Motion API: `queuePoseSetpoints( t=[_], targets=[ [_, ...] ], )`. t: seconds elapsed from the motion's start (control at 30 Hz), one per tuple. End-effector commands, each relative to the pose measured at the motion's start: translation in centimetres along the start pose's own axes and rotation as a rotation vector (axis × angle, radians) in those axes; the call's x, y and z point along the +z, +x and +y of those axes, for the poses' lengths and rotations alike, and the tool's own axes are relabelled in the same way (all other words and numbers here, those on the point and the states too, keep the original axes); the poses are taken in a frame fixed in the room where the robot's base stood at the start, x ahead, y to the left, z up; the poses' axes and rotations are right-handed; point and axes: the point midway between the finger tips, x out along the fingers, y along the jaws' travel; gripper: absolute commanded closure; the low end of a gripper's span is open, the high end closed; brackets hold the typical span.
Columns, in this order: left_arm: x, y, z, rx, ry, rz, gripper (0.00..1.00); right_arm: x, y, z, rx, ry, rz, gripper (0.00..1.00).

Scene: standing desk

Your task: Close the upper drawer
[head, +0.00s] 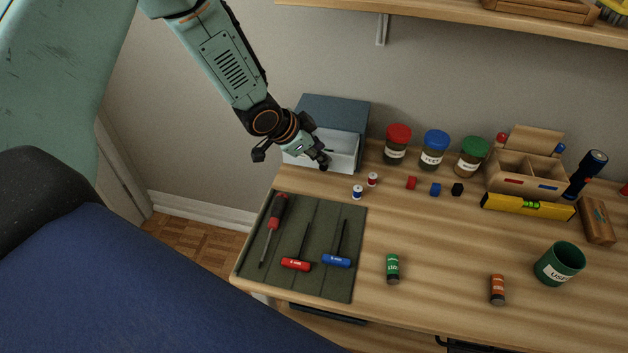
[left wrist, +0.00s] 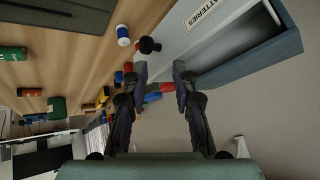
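A small blue-grey drawer unit (head: 333,108) stands at the back left of the desk. Its white drawer (head: 345,150) is pulled out toward the desk's front, and its inside shows. In the left wrist view the pale drawer front (left wrist: 178,32) carries a BATTERIES label (left wrist: 205,12) and a black knob (left wrist: 149,45). My left gripper (head: 322,161) is at the drawer front in the head view and partly hides it. In the left wrist view its fingers (left wrist: 160,72) are apart and empty, with the knob just beyond the tips. My right gripper is out of view.
Two small spools (head: 372,179) stand just in front of the drawer. A green tool mat (head: 318,270) with a screwdriver and T-handle tools lies nearer. Lidded jars (head: 396,150) stand to its right. A shelf (head: 450,20) hangs above.

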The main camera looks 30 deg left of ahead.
Motion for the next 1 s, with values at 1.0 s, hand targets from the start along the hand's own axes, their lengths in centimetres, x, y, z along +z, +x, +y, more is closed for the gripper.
queuePoseSetpoints(
  t=[1.0],
  targets=[
    [12.3, -4.7, 9.2, -0.621, 1.09, 0.592, 1.0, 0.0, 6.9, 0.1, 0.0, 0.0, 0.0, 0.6]
  ],
)
